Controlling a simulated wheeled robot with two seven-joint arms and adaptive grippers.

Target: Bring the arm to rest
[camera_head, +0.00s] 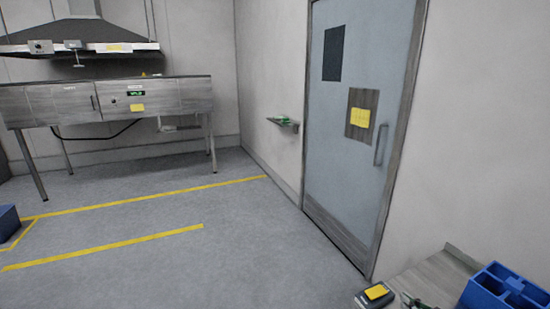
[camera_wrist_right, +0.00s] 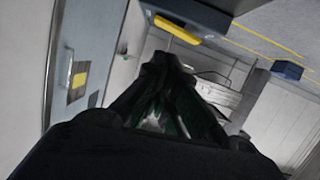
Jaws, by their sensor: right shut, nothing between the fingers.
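My right gripper (camera_wrist_right: 160,62) fills the lower middle of the right wrist view, dark, with its fingers together and nothing between them. It points into open room, apart from the door and the steel bench. In the head view a small dark shape shows at the bottom edge near the blue bin; I cannot tell whether it is part of my gripper. My left gripper is in neither view.
A grey door (camera_head: 352,110) stands at the centre right. A steel bench (camera_head: 185,97) under a hood (camera_head: 75,30) is at the back left. A blue divided bin (camera_head: 490,295) and a black-and-yellow device (camera_head: 375,294) are at the lower right. The floor between is clear.

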